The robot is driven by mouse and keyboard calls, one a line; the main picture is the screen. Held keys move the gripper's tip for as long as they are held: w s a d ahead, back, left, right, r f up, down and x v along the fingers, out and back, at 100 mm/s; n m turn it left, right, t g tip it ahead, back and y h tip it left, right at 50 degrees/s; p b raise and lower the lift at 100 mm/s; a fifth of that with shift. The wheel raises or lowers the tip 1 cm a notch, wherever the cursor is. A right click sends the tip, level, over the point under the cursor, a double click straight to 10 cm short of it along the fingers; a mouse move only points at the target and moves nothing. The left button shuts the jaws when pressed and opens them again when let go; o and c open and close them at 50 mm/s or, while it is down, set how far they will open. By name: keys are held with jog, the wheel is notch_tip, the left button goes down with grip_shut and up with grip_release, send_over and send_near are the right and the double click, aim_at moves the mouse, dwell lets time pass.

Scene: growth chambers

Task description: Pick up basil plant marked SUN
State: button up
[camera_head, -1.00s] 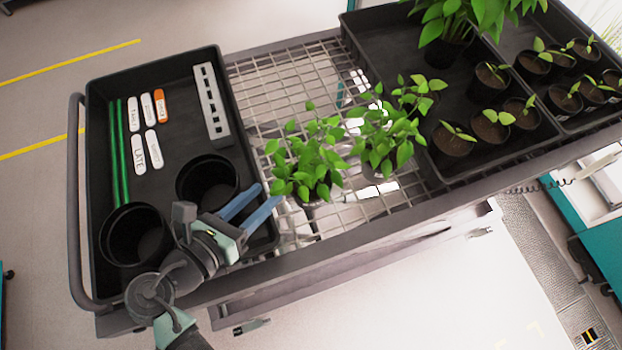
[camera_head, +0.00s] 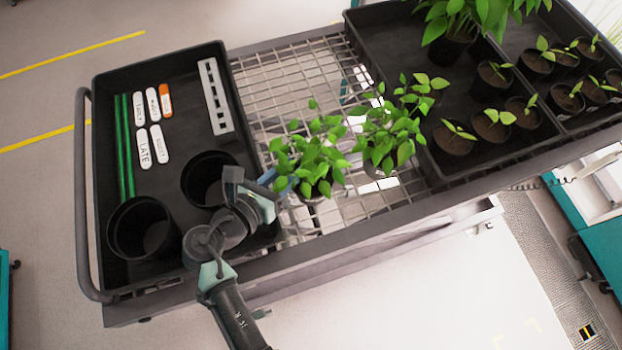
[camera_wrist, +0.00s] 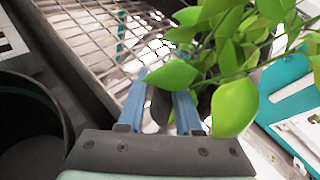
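Bushy green potted plants stand on the wire grid of the cart. The nearer left plant (camera_head: 312,160) has its dark pot mostly hidden by leaves, and another leafy plant (camera_head: 388,138) stands just to its right. I can read no SUN mark on either. My gripper (camera_head: 274,182) is at the left side of the nearer plant, low by its leaves. In the wrist view, the blue fingers of my gripper (camera_wrist: 160,105) are apart, and leaves (camera_wrist: 235,105) overlap the right finger. A dark surface shows between the fingers; I cannot tell whether they touch the pot.
A black tray (camera_head: 105,200) at left holds two empty pots (camera_head: 142,228), white labels (camera_head: 144,148), one reading LATE, an orange label (camera_head: 165,100), green sticks and a grey slotted strip (camera_head: 215,97). A right tray (camera_head: 385,50) holds seedlings and a larger plant. Bare grid (camera_head: 290,85) lies behind.

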grip_shut()
jog(key=shift+f, duration=0.1)
dwell(1.1)
